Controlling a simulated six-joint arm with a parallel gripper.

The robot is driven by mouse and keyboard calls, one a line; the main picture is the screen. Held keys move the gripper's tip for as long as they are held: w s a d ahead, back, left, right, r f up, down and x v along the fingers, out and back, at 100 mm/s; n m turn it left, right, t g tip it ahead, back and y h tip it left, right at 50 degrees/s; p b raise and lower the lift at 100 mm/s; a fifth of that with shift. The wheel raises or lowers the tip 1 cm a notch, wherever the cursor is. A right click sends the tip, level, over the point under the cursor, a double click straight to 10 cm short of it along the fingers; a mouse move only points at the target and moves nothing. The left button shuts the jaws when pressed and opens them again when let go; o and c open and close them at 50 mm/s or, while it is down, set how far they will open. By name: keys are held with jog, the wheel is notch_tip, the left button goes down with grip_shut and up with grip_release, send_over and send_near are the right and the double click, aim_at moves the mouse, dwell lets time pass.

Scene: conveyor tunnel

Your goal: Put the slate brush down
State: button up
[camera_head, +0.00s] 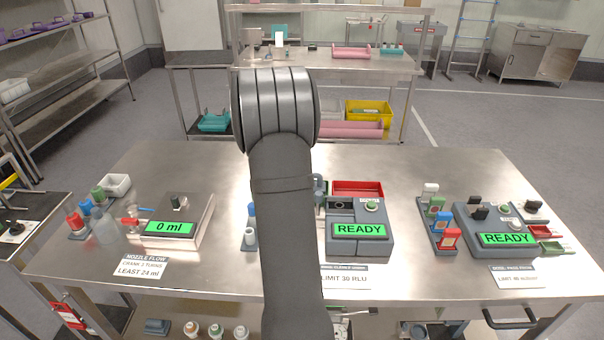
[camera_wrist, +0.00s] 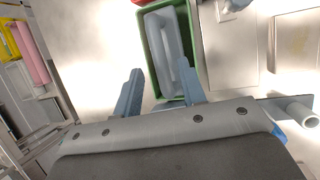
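A slate-grey, elongated piece with a raised handle, which looks like the slate brush (camera_wrist: 161,42), lies in a green tray (camera_wrist: 151,77) in the wrist view. My gripper (camera_wrist: 160,70) shows there with its two blue-grey fingers spread apart. The left finger is clear of the brush, with a gap between them. The right finger overlaps the brush's near right side in the picture; I cannot tell whether it touches.
A red tray (camera_head: 358,188) sits behind a grey READY device (camera_head: 359,233) on the steel table (camera_head: 420,172). A 0 ml flow station (camera_head: 171,226) is at left. Another READY device (camera_head: 507,237) and several coloured bottles (camera_head: 437,207) are at right. The back middle-right of the table is bare.

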jog(key=v, duration=0.7)
jog(key=shift+r, duration=0.4)
jog(key=shift+a, duration=0.15)
jog(key=x, duration=1.2)
jog(key=shift+f, duration=0.1)
jog(key=shift+r, duration=1.9)
jog(key=shift+f, duration=0.1)
